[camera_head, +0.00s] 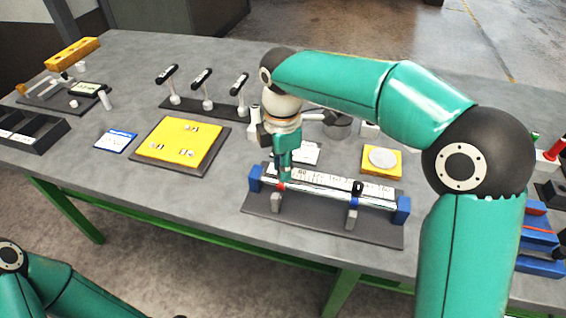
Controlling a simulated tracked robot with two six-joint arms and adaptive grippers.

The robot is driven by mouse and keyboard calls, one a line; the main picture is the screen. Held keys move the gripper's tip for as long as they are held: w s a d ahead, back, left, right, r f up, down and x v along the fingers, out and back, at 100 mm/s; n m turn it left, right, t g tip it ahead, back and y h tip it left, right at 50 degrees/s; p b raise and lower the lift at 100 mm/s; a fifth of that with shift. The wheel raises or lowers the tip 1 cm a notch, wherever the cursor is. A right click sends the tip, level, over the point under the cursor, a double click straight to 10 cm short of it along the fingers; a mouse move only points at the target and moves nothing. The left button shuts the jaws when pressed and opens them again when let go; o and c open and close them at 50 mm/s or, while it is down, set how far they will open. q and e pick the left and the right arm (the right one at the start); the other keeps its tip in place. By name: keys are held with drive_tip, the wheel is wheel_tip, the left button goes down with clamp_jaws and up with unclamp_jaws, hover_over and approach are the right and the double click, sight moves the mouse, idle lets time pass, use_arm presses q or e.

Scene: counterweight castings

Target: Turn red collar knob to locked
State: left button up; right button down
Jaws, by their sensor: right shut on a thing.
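The red collar knob (281,187) shows as a small red patch near the left end of a silver rod (320,190). The rod lies between two blue end blocks on a dark base plate (322,222). My right gripper (284,174) points down from above and is shut on the red collar knob, hiding most of it. I cannot read the knob's angle or any lock mark. A black collar (358,188) sits further right on the rod, and a white printed scale (335,180) runs behind it. My left arm shows at the lower left, but its gripper is out of view.
A yellow board (180,142) and a blue-edged card (115,140) lie to the left. A rack of black-handled levers (203,106) stands behind. A yellow block with a round disc (382,159) is behind the rod. Blue bins (541,240) are at right.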

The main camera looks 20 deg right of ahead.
drive_tip(key=m+p, duration=0.1)
drive_tip(key=m, duration=0.2)
drive_tip(key=shift+r, duration=0.1)
drive_tip(key=m+p, duration=0.1)
drive_tip(key=m, duration=0.8)
drive_tip(key=shift+m, duration=1.9)
drive_tip(key=c, duration=1)
unclamp_jaws()
wheel_tip(320, 180, up, 12)
drive_tip(key=shift+f, duration=0.1)
